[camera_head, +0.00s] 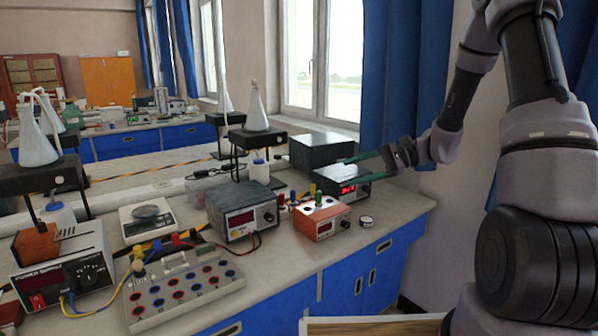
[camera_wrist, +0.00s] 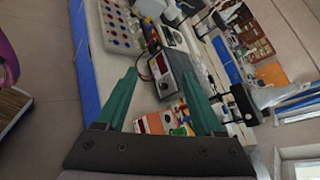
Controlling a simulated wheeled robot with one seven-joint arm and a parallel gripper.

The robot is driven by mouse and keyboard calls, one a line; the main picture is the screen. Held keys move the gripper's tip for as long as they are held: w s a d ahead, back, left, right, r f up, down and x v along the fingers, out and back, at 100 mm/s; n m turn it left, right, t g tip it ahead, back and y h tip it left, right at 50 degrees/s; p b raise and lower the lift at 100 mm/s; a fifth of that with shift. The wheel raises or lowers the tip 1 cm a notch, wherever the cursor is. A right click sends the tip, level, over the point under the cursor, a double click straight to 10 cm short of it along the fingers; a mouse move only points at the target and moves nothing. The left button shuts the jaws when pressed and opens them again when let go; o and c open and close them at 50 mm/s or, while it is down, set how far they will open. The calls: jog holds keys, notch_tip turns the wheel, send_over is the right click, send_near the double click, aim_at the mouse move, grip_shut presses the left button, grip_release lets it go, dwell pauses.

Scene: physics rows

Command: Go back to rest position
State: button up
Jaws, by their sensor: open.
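My gripper (camera_head: 362,168) is at the right end of the lab bench, with its two green fingers pointing left. In the head view the fingers are by a small black instrument with a red display (camera_head: 341,186); I cannot tell whether they touch it. In the wrist view my gripper (camera_wrist: 165,88) has its green fingers spread wide apart with nothing held between them. Between and beyond the fingers show an orange box (camera_wrist: 153,122) and a grey power supply (camera_wrist: 172,75). My arm reaches in from the right side of the head view.
The bench (camera_head: 275,262) carries the grey power supply (camera_head: 240,212), the orange box (camera_head: 321,217), a socket board (camera_head: 183,285), a scale (camera_head: 147,220) and flasks on stands (camera_head: 257,108). A dark box (camera_head: 320,150) stands by the window. A blue curtain (camera_head: 400,75) hangs behind my arm.

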jog(key=s+d+r+n+t+h, duration=0.2)
jog(key=s+d+r+h, duration=0.1)
jog(key=s+r, duration=0.3)
jog(key=s+d+r+n+t+h, duration=0.2)
jog(key=s+d+r+h, duration=0.1)
jog(key=s+r+h, duration=0.2)
jog(key=s+d+r+n+t+h, duration=0.1)
jog(key=s+d+r+n+h, duration=0.1)
jog(key=s+r, duration=0.6)
jog(key=shift+s+d+r+n+t+h, duration=0.35)
jog(key=shift+s+n+h, duration=0.25)
jog(key=shift+s+h, duration=0.6)
jog(key=shift+s, duration=0.2)
